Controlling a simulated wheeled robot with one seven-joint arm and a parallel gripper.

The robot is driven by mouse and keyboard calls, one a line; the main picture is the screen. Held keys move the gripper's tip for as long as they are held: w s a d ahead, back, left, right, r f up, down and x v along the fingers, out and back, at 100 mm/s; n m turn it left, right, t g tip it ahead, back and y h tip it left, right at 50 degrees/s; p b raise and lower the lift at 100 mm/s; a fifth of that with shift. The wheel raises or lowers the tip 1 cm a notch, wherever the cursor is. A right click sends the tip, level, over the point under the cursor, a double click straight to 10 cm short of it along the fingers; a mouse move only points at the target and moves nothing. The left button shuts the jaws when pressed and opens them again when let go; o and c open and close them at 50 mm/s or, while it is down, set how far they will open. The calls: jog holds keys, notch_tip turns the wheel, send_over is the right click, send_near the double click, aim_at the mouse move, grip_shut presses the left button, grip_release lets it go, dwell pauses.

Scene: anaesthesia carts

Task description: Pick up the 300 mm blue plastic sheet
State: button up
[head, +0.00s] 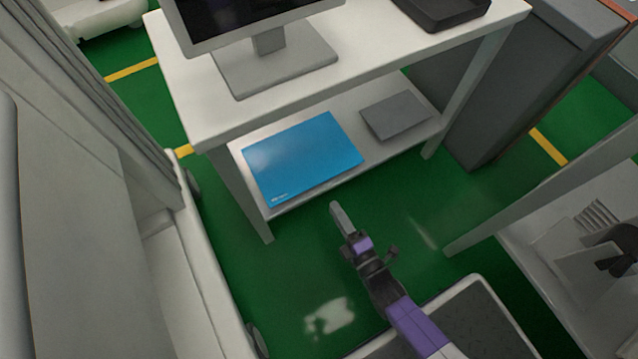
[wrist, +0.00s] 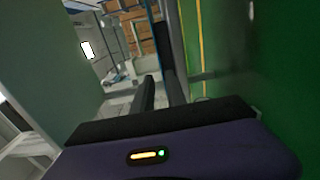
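The blue plastic sheet (head: 302,157) lies flat on the lower shelf of the white table (head: 235,100) in the head view, at the shelf's left part. Its front edge lies along the shelf's front edge. My gripper (head: 339,213) is in front of the shelf, apart from the sheet and to its lower right. In the wrist view two dark fingers (wrist: 160,85) show with a narrow gap between them and nothing clearly held. I cannot make out the sheet surely in the wrist view.
A grey flat item (head: 396,116) lies on the shelf to the right of the sheet. A monitor (head: 268,40) and a black tray (head: 440,10) stand on the tabletop above. Table legs flank the shelf. A pale cart (head: 75,230) stands at the left; green floor (head: 290,260) lies between.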

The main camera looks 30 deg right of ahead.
aim_at(320, 190)
jog(key=w+b, duration=0.2)
jog(key=w, duration=0.7)
jog(key=shift+w, duration=0.15)
grip_shut()
jog(key=shift+r, duration=0.1)
notch_tip(320, 190, up, 2)
jog(key=shift+r+p, duration=0.1)
jog(key=shift+p, duration=0.85)
jog(key=s+r+p, duration=0.2)
jog(key=s+p, duration=0.2)
jog(key=s, duration=1.2)
jog(key=shift+r, duration=0.35)
jog(key=shift+p, duration=0.3)
